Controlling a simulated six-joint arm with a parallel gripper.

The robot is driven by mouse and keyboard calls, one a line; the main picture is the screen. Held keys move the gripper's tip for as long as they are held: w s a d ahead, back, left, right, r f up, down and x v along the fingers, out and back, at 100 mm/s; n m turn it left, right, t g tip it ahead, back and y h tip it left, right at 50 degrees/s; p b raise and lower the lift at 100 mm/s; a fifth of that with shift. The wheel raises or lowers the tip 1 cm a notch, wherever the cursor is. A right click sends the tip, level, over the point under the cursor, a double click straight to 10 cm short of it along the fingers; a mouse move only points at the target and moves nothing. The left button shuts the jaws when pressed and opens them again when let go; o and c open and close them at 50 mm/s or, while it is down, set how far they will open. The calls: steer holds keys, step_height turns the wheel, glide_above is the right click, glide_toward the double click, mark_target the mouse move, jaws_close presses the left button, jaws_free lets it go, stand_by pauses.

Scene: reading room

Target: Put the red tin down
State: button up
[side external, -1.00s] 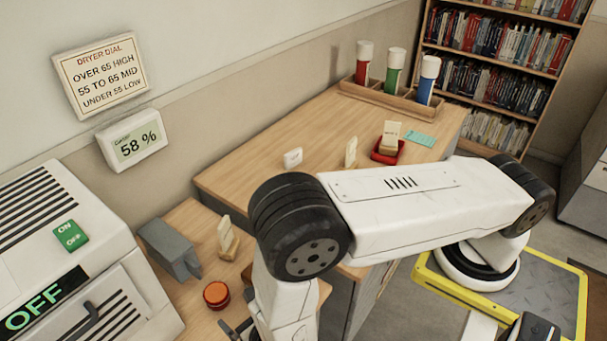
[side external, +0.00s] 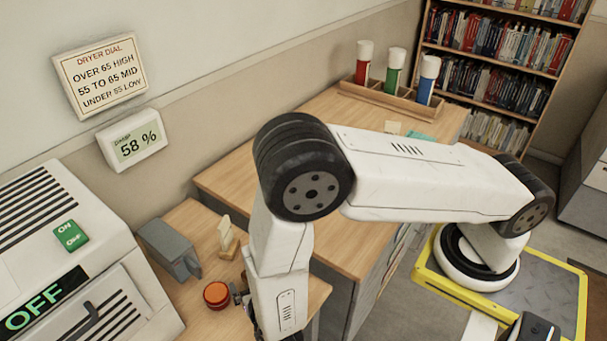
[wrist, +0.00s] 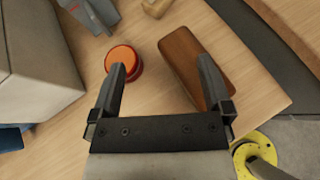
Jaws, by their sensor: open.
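A round red tin (side external: 216,295) with an orange top stands upright on the wooden side table, near the white machine. It also shows in the wrist view (wrist: 123,58), at the tip of my left finger, which overlaps its edge. My gripper (wrist: 162,68) is open, with nothing held between its fingers. The tin lies toward the left finger, and I cannot tell whether they touch. In the side view my gripper is just right of the tin, mostly hidden by my arm.
A brown wooden block (wrist: 193,62) lies by my right finger. The white machine (side external: 75,245) reading OFF is left. Clear tabletop lies before the tin.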

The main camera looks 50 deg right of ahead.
steer(key=s+d+r+m+g+y, duration=0.2)
steer(key=d+r+m, duration=0.7)
steer(key=m, duration=0.6)
steer(key=s+d+r+m+g+y, duration=0.3)
steer(key=d+r+m+g, duration=0.4)
steer(key=m, duration=0.8)
step_height(320, 180, up, 2)
steer(key=s+d, duration=0.1)
steer(key=d, duration=0.1)
steer(key=shift+s+d+y, duration=0.25)
steer(key=shift+d+y, duration=0.05)
steer(key=m+g+y, duration=0.2)
steer(key=m+y, duration=0.3)
steer(key=m, duration=1.5)
glide_toward(218, 292)
steer(key=a+f, duration=0.1)
steer(key=f, duration=0.1)
steer(key=shift+w+a+f+h, duration=0.15)
steer(key=shift+a+f, duration=0.15)
steer(key=shift+f, duration=0.2)
steer(key=shift+s+a+f+h, duration=0.15)
steer(key=shift+a+f, duration=0.15)
steer(key=shift+f, duration=0.15)
